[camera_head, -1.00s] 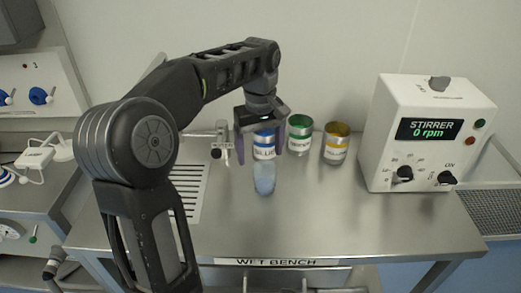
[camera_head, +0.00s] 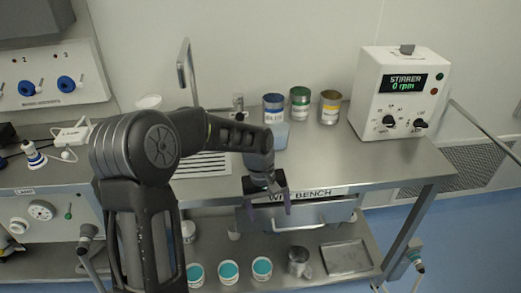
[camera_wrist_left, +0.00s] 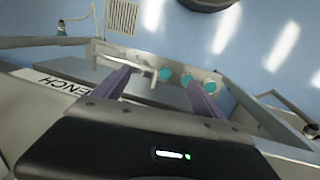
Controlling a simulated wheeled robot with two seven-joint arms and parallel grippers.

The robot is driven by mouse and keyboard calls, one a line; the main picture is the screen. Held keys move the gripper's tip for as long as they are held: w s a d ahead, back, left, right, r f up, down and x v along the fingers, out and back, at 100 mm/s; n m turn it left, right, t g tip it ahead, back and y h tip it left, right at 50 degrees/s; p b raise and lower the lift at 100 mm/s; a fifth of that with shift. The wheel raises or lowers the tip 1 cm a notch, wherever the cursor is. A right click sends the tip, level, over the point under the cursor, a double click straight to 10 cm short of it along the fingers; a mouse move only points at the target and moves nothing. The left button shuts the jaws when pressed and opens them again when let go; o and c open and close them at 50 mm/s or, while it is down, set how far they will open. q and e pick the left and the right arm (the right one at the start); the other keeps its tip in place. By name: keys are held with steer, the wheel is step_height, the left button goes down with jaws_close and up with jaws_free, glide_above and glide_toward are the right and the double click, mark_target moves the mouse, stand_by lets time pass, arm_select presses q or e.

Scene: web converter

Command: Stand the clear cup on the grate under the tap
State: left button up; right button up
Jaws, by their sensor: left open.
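The clear cup (camera_head: 275,135), bluish and see-through, stands on the wet bench in front of the blue-labelled can. My left forearm passes just left of it and below it. The slotted grate (camera_head: 205,166) lies to the left of the cup, partly hidden behind my left arm. My left gripper (camera_head: 268,208) is open and empty, at the bench's front edge, apart from the cup. Its fingers (camera_wrist_left: 156,74) also show in the left wrist view, with nothing between them. My right gripper is not visible.
Blue (camera_head: 274,107), green (camera_head: 300,101) and yellow (camera_head: 330,106) cans stand behind the cup. A stirrer box (camera_head: 390,95) stands at right. A lower shelf holds teal-topped tubs (camera_head: 228,271), a metal mug (camera_head: 298,262) and a tray (camera_head: 345,257). Bench top right of the cup is clear.

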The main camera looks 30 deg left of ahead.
arm_select(q)
steer(key=s+d+f+m+h, duration=0.15)
steer(key=s+d+f, duration=0.25)
steer(key=d+f, duration=0.55)
steer(key=s+d+f+m, duration=0.2)
steer(key=s+d+f, duration=0.3)
steer(key=s+f, duration=0.2)
steer(key=s+d+f+m, duration=0.2)
steer(key=s+d+f, duration=0.4)
steer(key=s, duration=0.6)
steer(key=shift+d+f+h, duration=0.15)
steer(key=shift+f+h, duration=0.3)
steer(key=shift+f, duration=0.25)
steer(key=shift+w+m, duration=0.1)
steer(key=shift+m, duration=0.15)
steer(key=shift+c, duration=0.2)
